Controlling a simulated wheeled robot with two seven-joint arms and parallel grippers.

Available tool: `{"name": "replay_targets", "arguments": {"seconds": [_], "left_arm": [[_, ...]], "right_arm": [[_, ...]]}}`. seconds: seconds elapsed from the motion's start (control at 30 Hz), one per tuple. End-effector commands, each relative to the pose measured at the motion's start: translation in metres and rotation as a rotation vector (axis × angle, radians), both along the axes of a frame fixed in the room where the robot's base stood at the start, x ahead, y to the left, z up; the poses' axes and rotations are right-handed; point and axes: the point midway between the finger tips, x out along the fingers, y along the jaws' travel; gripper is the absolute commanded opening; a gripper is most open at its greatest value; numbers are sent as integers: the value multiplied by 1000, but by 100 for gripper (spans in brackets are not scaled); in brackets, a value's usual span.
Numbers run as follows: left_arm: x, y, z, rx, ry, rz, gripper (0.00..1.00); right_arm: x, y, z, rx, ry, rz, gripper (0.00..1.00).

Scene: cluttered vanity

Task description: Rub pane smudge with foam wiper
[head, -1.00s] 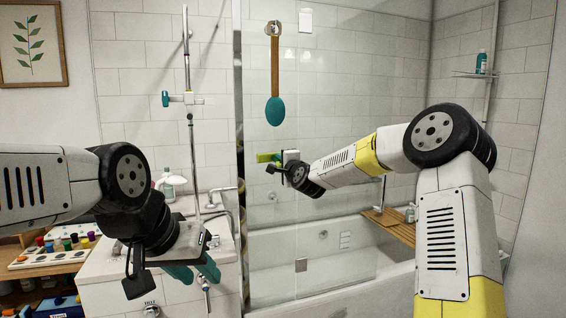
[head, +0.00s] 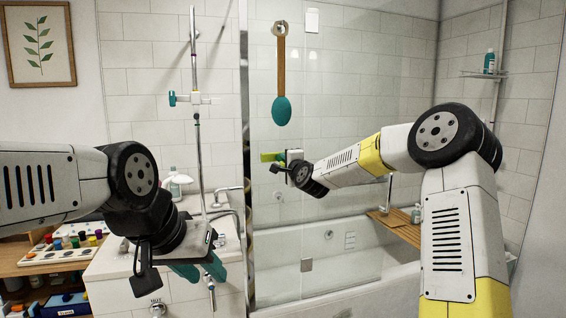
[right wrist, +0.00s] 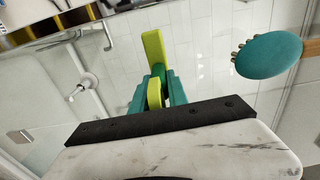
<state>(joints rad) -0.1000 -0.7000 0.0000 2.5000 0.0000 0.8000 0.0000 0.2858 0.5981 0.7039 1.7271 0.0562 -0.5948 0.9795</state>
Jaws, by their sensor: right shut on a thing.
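The foam wiper, yellow-green and darker green, is held between the teal fingers of my right gripper (right wrist: 160,98). Its upper pad (right wrist: 153,47) sticks out beyond the fingertips in the right wrist view. In the head view the wiper (head: 268,157) is small, in front of the clear glass pane (head: 345,255), below the hanging brush. I cannot tell whether it touches the glass. I cannot make out a distinct smudge on the pane. My left gripper (head: 200,270) is low on the left, over the vanity side, its teal fingers apart with nothing seen between them.
A long brush (head: 281,75) with a teal head hangs above the wiper. A bathtub (head: 360,255) with a wooden caddy (head: 400,230) lies beyond the pane. A chrome riser pipe (head: 197,140), taps and bottles stand left. A cluttered wooden shelf (head: 45,262) is at far left.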

Motion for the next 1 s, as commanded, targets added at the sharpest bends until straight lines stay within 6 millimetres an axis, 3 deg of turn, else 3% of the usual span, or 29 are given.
{"name": "replay_targets", "arguments": {"seconds": [0.53,1.0], "left_arm": [[0,0,0,0,0,0,36],[0,0,0,0,0,0,36]], "right_arm": [[6,-26,0,1,-2,-7,0],[2,-9,1,-1,-1,-1,0]]}}
